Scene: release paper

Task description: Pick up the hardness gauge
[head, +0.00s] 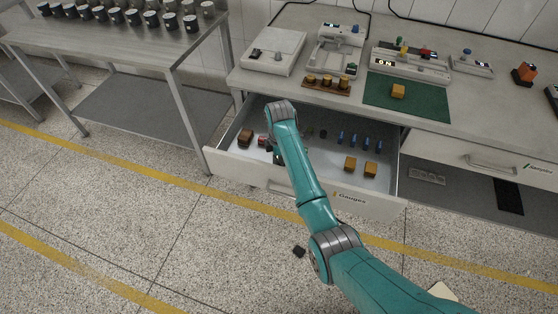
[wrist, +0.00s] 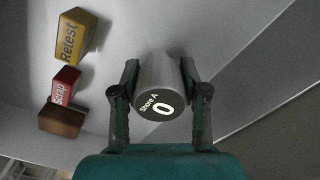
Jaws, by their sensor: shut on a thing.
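The hardness gauge (wrist: 160,100) is a grey metal cylinder with a dark round face reading "Shore A" and 0, seen in the wrist view. My gripper (wrist: 160,70) is shut on it, with one finger on each side. The gauge is inside or just above the open drawer (head: 236,170) labelled "Gauges"; I cannot tell whether it touches the drawer floor. In the head view my arm hides the gauge and the fingers.
A yellow "Retest" block (wrist: 72,38), a red "Scrap" block (wrist: 64,86) and a brown block (wrist: 62,120) are left of the gauge. Several blue items (head: 353,140) and two orange-yellow blocks (head: 350,164) lie in the drawer's right part. The worktop (head: 345,98) overhangs the drawer's back.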

